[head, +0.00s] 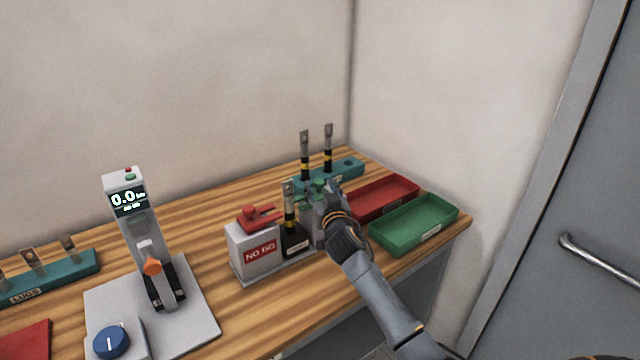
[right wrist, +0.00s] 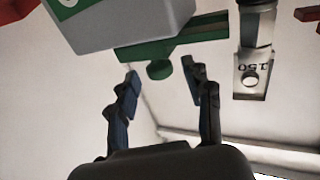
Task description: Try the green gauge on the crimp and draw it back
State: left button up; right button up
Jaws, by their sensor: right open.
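The green gauge (head: 317,187) lies on top of a grey block, largely hidden behind my right gripper in the head view. The right wrist view shows the gauge (right wrist: 185,45) as a flat green bar with a round knob (right wrist: 159,70). My right gripper (head: 323,193) is open; in the wrist view its fingertips (right wrist: 161,72) are on either side of the knob, and I see no contact. The crimped lug (head: 289,190) stands upright on a black stand (head: 294,243) just left of the gripper; its stamped 150 palm (right wrist: 253,75) shows in the wrist view. My left gripper is out of view.
A red gauge (head: 262,214) lies on the NO GO block (head: 255,260). Behind, a teal rack (head: 345,168) holds two lugs. Red (head: 390,205) and green (head: 425,235) trays stand right. A crimp tester (head: 140,240) stands left. The wooden table (head: 215,230) is clear between.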

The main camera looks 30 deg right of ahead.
jog(key=shift+w+d, duration=0.2)
jog(key=shift+w, duration=0.4)
grip_shut()
jog(key=shift+a+f, duration=0.1)
jog(key=shift+a, duration=0.3)
jog(key=shift+s, duration=0.1)
grip_release()
jog(key=v, duration=1.2)
